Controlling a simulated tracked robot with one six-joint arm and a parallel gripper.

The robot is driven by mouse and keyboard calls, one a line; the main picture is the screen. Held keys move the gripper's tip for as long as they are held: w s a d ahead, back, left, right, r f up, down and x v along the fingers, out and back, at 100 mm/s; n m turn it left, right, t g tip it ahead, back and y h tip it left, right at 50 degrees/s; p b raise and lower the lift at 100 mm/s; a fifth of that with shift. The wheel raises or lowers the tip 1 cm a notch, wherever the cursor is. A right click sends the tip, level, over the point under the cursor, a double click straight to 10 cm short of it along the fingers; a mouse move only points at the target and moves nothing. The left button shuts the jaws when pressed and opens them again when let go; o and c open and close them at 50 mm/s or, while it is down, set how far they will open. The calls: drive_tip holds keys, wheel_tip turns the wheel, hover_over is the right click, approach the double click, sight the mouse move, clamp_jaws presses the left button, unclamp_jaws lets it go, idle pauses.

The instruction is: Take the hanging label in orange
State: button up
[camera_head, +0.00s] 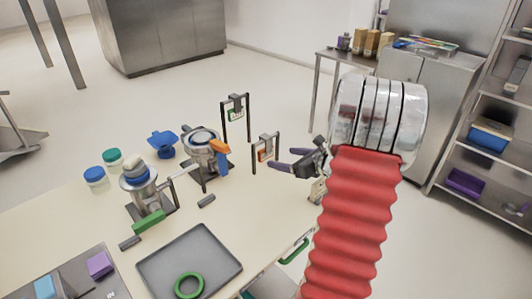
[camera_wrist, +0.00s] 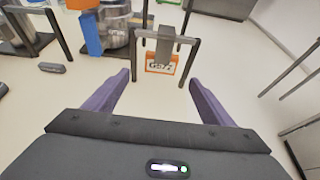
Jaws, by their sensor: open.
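The orange hanging label (camera_head: 264,152) hangs from a small dark frame (camera_head: 279,143) on the table in the head view. In the wrist view the orange label (camera_wrist: 161,69) hangs from a grey clip, below the frame's top bar and ahead of my gripper. My gripper (camera_head: 283,166) is open, with its two purple fingers pointing left toward the label. In the wrist view my gripper (camera_wrist: 157,82) has its fingers apart with nothing between them, and the label shows beyond the gap.
Left of the orange label stands a metal vessel with an orange and blue handle (camera_head: 219,155). Another metal vessel (camera_head: 139,180), a blue funnel (camera_head: 162,143) and lidded jars are further left. A grey tray (camera_head: 190,258) holds a green ring. Table around the label's frame is mostly clear.

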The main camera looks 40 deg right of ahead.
sight(266, 159)
drive_tip(key=x, duration=0.5)
drive_tip(key=shift+w+f, duration=0.15)
drive_tip(key=shift+w, duration=0.2)
drive_tip(key=shift+x, duration=2.55)
drive_tip(key=shift+c, duration=0.7)
drive_tip(key=c, duration=0.9)
